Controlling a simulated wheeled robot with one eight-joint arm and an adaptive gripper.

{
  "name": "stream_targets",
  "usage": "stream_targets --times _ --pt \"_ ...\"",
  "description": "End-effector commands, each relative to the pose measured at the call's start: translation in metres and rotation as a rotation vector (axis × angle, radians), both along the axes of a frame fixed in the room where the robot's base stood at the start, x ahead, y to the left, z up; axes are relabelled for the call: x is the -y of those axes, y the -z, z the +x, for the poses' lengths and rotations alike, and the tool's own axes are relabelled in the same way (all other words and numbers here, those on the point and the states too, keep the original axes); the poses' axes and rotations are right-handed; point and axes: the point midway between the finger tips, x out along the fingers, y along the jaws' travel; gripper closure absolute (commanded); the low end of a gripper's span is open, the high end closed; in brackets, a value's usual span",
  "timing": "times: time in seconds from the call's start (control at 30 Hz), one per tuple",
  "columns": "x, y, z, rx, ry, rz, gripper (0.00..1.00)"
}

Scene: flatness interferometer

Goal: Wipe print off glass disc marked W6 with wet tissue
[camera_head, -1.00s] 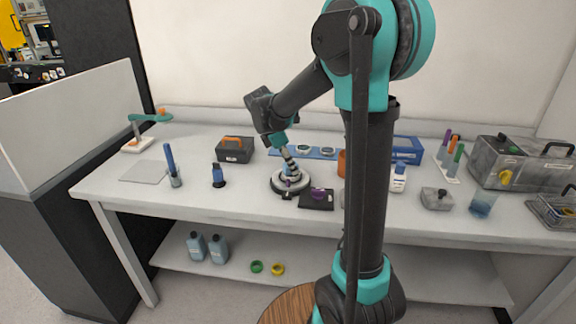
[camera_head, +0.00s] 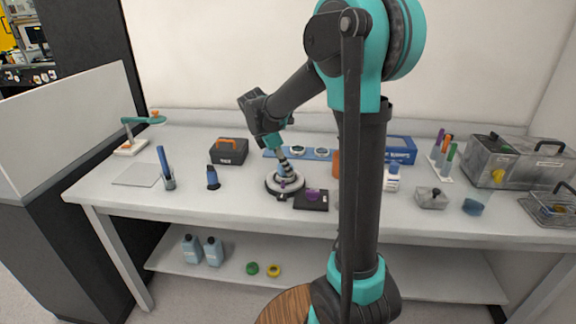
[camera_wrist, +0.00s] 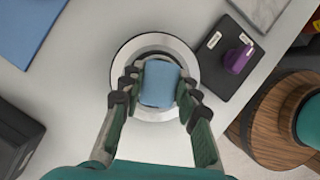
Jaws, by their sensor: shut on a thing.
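My gripper (camera_wrist: 160,86) is shut on a folded blue tissue (camera_wrist: 157,76). In the wrist view the tissue covers the middle of a round stand with a pale ring (camera_wrist: 123,60). The head view shows my gripper (camera_head: 286,172) low over the same round stand (camera_head: 272,187). Whether the tissue touches a surface there cannot be told. No W6 mark or print is readable, and the stand's centre is hidden under the tissue. Two round pieces, one of them (camera_head: 322,153), lie on a blue mat (camera_head: 270,154) behind the stand.
A black plate with a purple knob (camera_wrist: 237,59) sits close beside the stand. A dark box with an orange handle (camera_head: 229,151) is behind left. A grey lidded block (camera_head: 431,199) is at the right. Bare bench lies left of the stand.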

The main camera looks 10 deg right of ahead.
Motion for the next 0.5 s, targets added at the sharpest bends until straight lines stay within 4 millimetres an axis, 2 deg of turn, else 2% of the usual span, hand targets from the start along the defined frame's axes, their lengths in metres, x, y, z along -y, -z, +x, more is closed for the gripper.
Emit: stream_targets --times 0.5 --pt "-0.014 0.001 -0.002 -0.001 -0.001 0.001 0.99"
